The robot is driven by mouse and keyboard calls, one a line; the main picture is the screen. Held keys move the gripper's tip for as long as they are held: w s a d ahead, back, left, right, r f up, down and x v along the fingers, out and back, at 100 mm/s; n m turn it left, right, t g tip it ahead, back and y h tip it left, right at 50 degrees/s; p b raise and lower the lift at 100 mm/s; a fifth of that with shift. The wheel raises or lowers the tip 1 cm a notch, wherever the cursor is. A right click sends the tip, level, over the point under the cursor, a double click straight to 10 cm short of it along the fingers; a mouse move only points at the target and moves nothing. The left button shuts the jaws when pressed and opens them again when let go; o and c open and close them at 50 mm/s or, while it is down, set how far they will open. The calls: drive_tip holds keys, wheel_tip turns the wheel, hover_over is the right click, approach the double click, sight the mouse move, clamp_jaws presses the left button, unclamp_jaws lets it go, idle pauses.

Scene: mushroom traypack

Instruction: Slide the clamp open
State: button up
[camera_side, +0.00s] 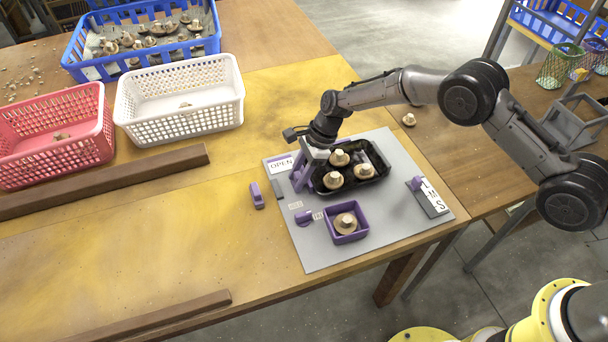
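My gripper (312,158) is over the left end of a black tray (378,152) on a grey board, by a label reading OPEN (281,164). A purple part (299,178), which looks like the clamp, stands at the tray's left end just below my gripper. I cannot tell whether they touch, and my fingertips are too small and partly hidden to show open or shut. The tray holds several tan mushrooms (362,170). In front of it, a purple square box (362,233) holds one mushroom (345,221). A purple knob (304,218) lies left of that box.
A small purple block (257,195) is on the table left of the grey board (322,257). A lettered size scale (432,197) with a purple slider (416,183) is at the board's right. White (181,124), pink (60,160) and blue (205,47) baskets stand at left. One mushroom (409,119) lies behind the board.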

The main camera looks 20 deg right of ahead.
sight(295, 175)
drive_tip(key=c, duration=0.5)
drive_tip(key=shift+a, duration=1.25)
drive_tip(key=o, duration=1)
drive_tip(key=shift+c, duration=0.2)
drive_tip(key=shift+v, duration=2.25)
